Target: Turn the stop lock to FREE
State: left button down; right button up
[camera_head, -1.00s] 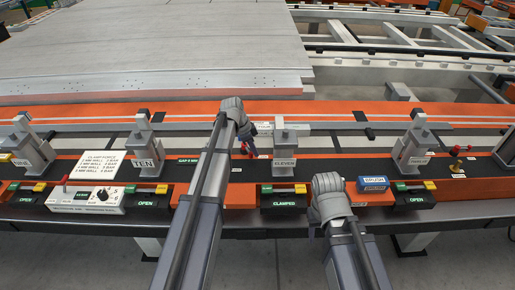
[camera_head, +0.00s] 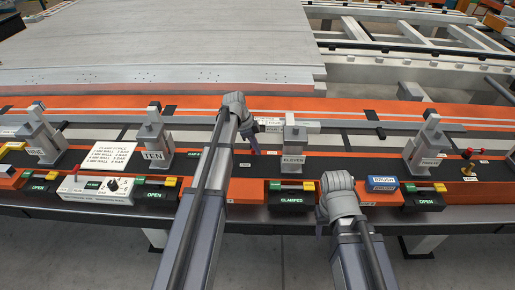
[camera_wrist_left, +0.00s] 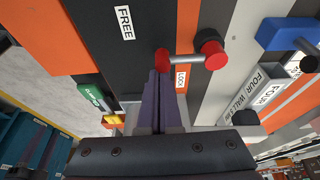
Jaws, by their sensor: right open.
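In the left wrist view the stop lock is a metal rod (camera_wrist_left: 187,59) with a red end (camera_wrist_left: 162,60) and a red and black knob (camera_wrist_left: 210,48) at its other end. A FREE label (camera_wrist_left: 124,22) lies left of it and a LOCK label (camera_wrist_left: 181,80) just below the rod. My left gripper (camera_wrist_left: 157,76) has its fingers close together, tips at the red end; I cannot tell whether they grip it. In the head view my left gripper (camera_head: 254,146) reaches down beside post ELEVEN. My right gripper (camera_head: 338,205) is over the front edge, its jaws hidden by the arm.
Clamp posts TEN (camera_head: 154,145) and ELEVEN (camera_head: 292,152) stand along the orange rail. A blue BRUSH box (camera_head: 382,184) sits right of my right gripper. A white control box (camera_head: 96,188) is at the left. A large panel (camera_head: 150,45) lies behind.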

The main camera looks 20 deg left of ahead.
dwell(0.5)
pick_arm(q)
jog(key=shift+d, duration=0.6)
jog(key=d, duration=0.2)
jog(key=shift+w+d, duration=0.1)
jog(key=shift+d, duration=0.2)
jog(key=w+p+v, duration=0.1)
jog(key=p+v, duration=0.8)
jog(key=v, duration=0.1)
jog(key=shift+s, duration=0.1)
jog(key=s+d+n+y, duration=0.1)
jog(key=s+d+n, duration=0.2)
jog(key=s, duration=0.6)
jog(key=s+d+n+g+y, duration=0.1)
jog(key=s+d+n, duration=0.3)
jog(key=s+d, duration=0.4)
jog(key=s+d+f+n+y, duration=0.1)
jog(key=s+d+n+y, duration=0.2)
jog(key=s+d, duration=0.3)
jog(key=s, duration=0.3)
jog(key=shift+s+d+n, duration=0.2)
jog(key=shift+s+n, duration=0.1)
jog(key=shift+n, duration=0.1)
